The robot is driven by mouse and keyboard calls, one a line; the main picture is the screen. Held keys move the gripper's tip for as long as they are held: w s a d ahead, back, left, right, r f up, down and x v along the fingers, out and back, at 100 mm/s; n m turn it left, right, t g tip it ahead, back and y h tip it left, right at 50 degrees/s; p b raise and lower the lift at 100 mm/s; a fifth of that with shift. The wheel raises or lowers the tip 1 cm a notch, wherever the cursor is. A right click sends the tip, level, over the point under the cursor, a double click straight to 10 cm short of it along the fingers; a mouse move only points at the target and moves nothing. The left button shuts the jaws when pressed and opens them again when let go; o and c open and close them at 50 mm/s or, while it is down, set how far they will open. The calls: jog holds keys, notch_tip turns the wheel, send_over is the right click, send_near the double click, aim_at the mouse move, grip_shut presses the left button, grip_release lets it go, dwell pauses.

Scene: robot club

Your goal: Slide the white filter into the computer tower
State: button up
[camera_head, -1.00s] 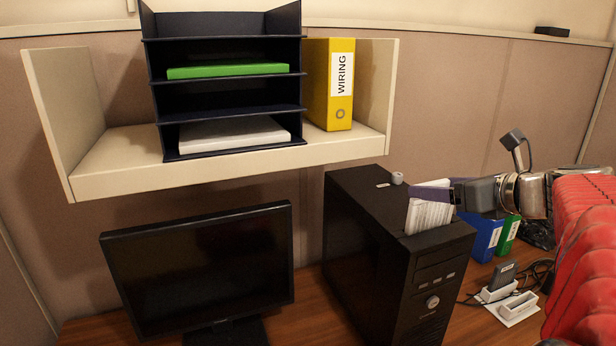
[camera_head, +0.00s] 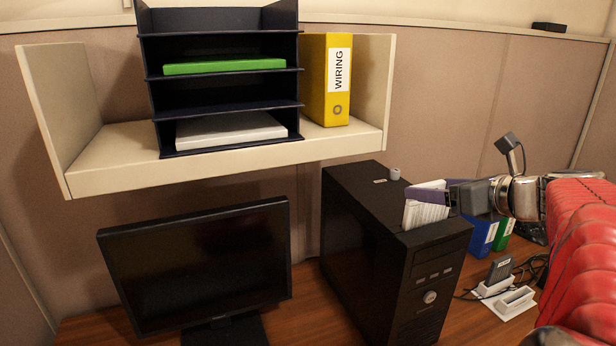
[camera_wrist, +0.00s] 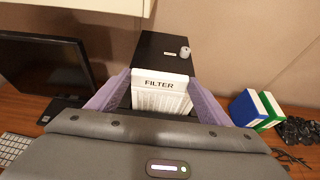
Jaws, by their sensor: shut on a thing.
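The white filter (camera_head: 426,212), a pleated block labelled FILTER, stands nearly upright at the top of the black computer tower (camera_head: 365,262). My gripper (camera_head: 432,190) is shut on its upper part from the right. In the wrist view the filter (camera_wrist: 160,92) sits between the two purple fingers, with its label facing the camera and the tower top (camera_wrist: 160,48) behind it. The filter's lower end meets the tower's top near the front; I cannot tell how much of it is inside. The slot itself is hidden.
A monitor (camera_head: 200,265) stands left of the tower. A shelf (camera_head: 110,165) with trays and a yellow WIRING binder (camera_head: 325,85) hangs above. Blue (camera_head: 483,236) and green (camera_head: 503,232) binders and a charging dock (camera_head: 513,302) are to the right. A small grey knob (camera_head: 395,174) sits on the tower.

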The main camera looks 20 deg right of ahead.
aim_at(425, 208)
jog(key=shift+f, duration=2.5)
dwell(2.1)
jog(key=o, duration=1.6)
jog(key=shift+c, duration=0.2)
jog(key=shift+r, duration=0.1)
notch_tip(425, 208, up, 7)
dwell(0.5)
dwell(0.7)
